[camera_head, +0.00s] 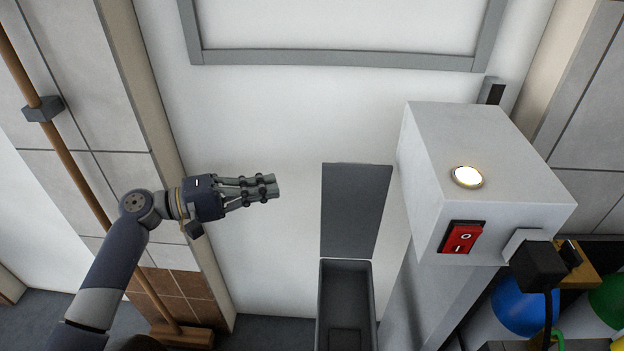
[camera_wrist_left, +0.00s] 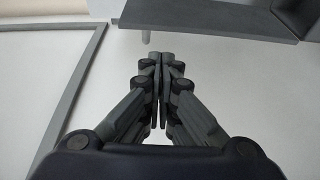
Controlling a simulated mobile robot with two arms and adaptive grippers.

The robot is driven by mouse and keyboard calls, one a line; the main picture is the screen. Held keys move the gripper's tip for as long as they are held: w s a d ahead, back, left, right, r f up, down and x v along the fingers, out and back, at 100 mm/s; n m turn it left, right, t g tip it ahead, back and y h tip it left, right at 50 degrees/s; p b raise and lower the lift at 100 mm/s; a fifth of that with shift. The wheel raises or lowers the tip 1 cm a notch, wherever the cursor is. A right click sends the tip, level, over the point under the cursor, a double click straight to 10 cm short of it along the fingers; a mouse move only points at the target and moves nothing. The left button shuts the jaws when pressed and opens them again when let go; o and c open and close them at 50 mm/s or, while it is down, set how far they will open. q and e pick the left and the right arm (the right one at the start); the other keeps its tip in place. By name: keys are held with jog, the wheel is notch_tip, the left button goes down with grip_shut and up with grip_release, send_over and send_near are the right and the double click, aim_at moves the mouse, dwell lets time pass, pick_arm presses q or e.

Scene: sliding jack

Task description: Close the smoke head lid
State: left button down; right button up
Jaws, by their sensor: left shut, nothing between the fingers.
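The smoke head lid (camera_head: 355,210) is a flat dark grey panel. It stands raised at the back edge of an open dark grey box (camera_head: 346,300), whose inside shows from above. My left gripper (camera_head: 272,186) is shut and empty, to the left of the raised lid and apart from it, pointing right. In the left wrist view its fingertips (camera_wrist_left: 161,60) meet. A dark grey panel (camera_wrist_left: 215,18) shows beyond them at the top of that view; I cannot tell whether it is the lid. My right gripper is not in view.
A white box-shaped unit (camera_head: 480,170) with a lit round button (camera_head: 467,177) and a red switch (camera_head: 462,237) stands right of the lid. A black plug (camera_head: 537,266) is on its side. A brown pole (camera_head: 70,155) stands at left. The white wall between gripper and lid is bare.

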pick_arm(q)
jog(key=x, duration=0.3)
jog(key=r+p+x, duration=0.1)
jog(key=x, duration=0.2)
jog(key=p+x, duration=0.1)
jog(key=x, duration=0.2)
jog(key=shift+s+r, duration=0.1)
jog(key=shift+r, duration=0.15)
jog(key=shift+d+p, duration=0.3)
jog(key=shift+d, duration=0.1)
jog(key=shift+f, duration=0.1)
jog(key=shift+d, duration=0.1)
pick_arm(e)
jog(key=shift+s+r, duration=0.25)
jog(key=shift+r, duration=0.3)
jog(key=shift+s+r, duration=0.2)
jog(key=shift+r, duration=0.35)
